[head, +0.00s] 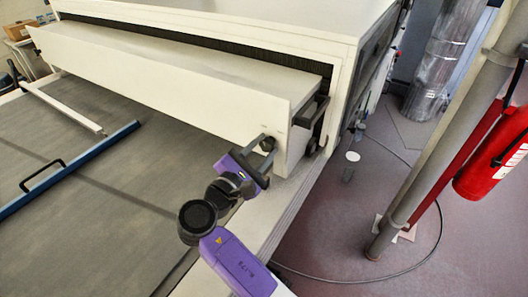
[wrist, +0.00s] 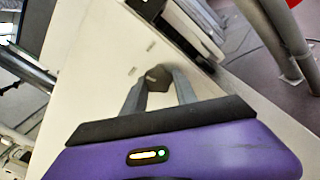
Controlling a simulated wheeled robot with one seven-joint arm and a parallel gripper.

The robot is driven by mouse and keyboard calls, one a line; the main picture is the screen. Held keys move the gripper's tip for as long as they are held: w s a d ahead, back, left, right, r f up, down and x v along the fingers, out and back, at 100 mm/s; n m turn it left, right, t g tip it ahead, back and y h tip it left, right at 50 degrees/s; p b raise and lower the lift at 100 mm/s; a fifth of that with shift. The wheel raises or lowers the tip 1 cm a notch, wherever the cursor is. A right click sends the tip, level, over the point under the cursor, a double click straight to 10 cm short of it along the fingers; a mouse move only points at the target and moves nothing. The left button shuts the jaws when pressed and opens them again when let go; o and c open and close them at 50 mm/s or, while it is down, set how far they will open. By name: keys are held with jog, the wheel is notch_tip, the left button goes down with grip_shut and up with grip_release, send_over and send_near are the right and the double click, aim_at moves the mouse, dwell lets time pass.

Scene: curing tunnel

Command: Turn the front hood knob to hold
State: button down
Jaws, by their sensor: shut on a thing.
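The front hood knob (wrist: 157,77) is a small dark knob on the cream front face of the hood (head: 165,82), near its right end. In the wrist view my gripper (wrist: 158,82) has one finger on each side of the knob and is shut on it. Small marks show on the panel by the knob, too small to read. In the head view my gripper (head: 267,146) reaches the same spot from below, and the knob is mostly hidden behind the fingers. I cannot tell which mark the knob points to.
A grey belt bed (head: 110,165) lies below the hood, with a blue bar with a black handle (head: 75,172) across it. A grey post (head: 430,150) and a red fire extinguisher (head: 495,160) stand at right. A cable (head: 400,268) curves over the open floor.

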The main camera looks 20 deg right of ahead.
jog(key=m+b, duration=0.2)
jog(key=m, duration=0.1)
jog(key=shift+f+m, duration=0.1)
jog(key=shift+m, duration=0.3)
jog(key=m+b, duration=0.3)
jog(key=shift+m, duration=0.3)
jog(key=m+b, duration=0.2)
jog(key=m, duration=0.1)
jog(key=m+b, duration=0.1)
jog(key=b, duration=0.1)
jog(key=shift+r+m, duration=0.25)
jog(key=shift+m, duration=0.05)
jog(key=c, duration=1)
grip_release()
jog(key=shift+r, duration=0.1)
jog(key=shift+o, duration=0.2)
jog(key=shift+a, duration=0.1)
jog(key=v, duration=0.7)
jog(key=shift+s+a+b, duration=0.2)
jog(key=shift+a+b, duration=0.05)
jog(key=shift+b, duration=0.15)
